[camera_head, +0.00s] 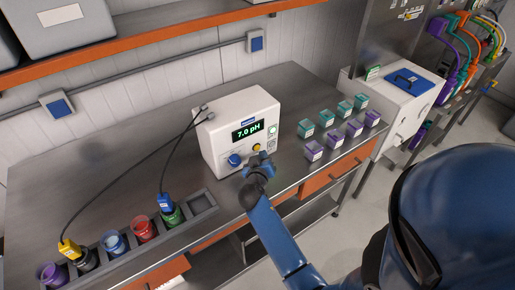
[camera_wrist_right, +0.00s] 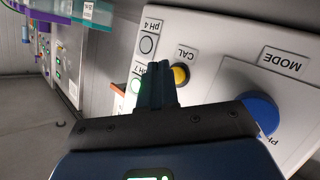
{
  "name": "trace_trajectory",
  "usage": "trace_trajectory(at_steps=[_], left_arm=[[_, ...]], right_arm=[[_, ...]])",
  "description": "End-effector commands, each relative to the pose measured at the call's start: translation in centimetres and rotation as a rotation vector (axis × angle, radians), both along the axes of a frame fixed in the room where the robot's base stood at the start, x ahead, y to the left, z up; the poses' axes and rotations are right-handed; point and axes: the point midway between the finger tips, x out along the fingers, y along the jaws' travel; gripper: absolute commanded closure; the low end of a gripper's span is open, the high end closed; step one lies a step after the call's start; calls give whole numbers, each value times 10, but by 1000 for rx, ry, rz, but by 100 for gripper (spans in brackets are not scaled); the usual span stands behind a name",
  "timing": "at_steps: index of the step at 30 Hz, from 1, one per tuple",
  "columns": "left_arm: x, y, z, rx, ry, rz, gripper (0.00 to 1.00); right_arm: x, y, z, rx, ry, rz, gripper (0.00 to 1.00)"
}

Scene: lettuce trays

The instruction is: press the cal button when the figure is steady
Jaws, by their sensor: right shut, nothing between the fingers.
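The white pH meter (camera_head: 225,132) stands on the steel bench; its display (camera_head: 247,129) reads 7.0 pH in green. The yellow CAL button (camera_wrist_right: 181,75) is on its front panel and also shows in the head view (camera_head: 257,147). The blue MODE knob (camera_wrist_right: 260,110) is beside it. A pH 7 lamp (camera_wrist_right: 136,87) glows green; the pH 4 lamp (camera_wrist_right: 147,44) is unlit. My right gripper (camera_head: 260,159) is shut and empty, its fingertips (camera_wrist_right: 157,68) close beside the CAL button in the wrist view. I cannot tell whether they touch the panel. My left gripper is out of view.
A grey rack (camera_head: 204,201) at the bench's front left holds several coloured beakers. A blue probe (camera_head: 165,202) stands in the green beaker, a yellow probe (camera_head: 68,247) in a dark one; cables run to the meter. Several teal and purple pots (camera_head: 313,150) stand right of the meter.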

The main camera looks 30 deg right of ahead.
Motion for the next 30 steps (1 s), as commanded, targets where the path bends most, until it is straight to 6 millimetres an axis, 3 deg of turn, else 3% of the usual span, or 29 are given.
trace_trajectory(at_steps=[18,30], left_arm=[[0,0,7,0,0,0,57],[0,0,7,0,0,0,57]], right_arm=[[-47,-4,0,0,1,0,100],[-49,-4,0,0,0,0,100]])
